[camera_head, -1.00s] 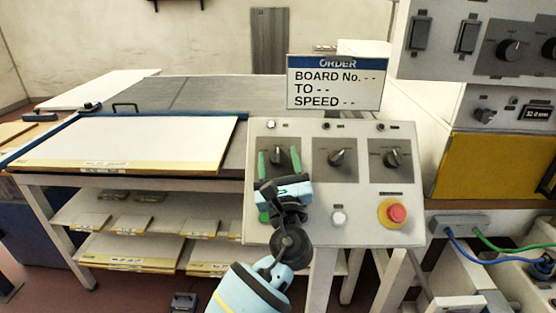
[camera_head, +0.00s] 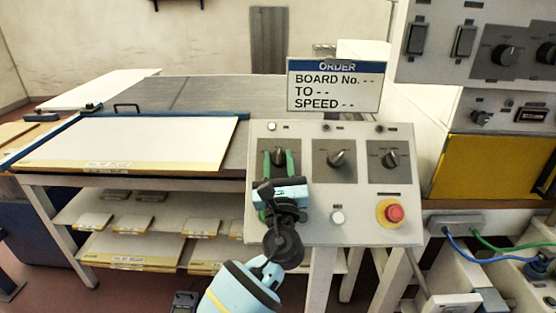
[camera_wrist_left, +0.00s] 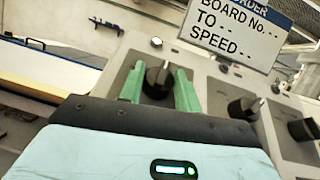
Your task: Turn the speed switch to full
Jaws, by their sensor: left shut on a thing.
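The sloped control panel (camera_head: 350,215) carries three black rotary switches in a row on dark plates. They are the left switch (camera_head: 279,154), the middle switch (camera_head: 336,159) and the right switch (camera_head: 390,160). Their labels are too small to read, so I cannot tell which is the speed switch. My left gripper (camera_head: 279,163) is shut on the left switch, with a green finger on each side of it. The left wrist view shows the left switch's knob (camera_wrist_left: 158,76) between the fingers, its pointer roughly upward. My right gripper is not in view.
A red mushroom button (camera_head: 395,213) on a yellow base and a white button (camera_head: 337,217) sit low on the panel. An order sign (camera_head: 335,84) with blank entries stands behind it. A large white board (camera_head: 130,142) lies on the table at left.

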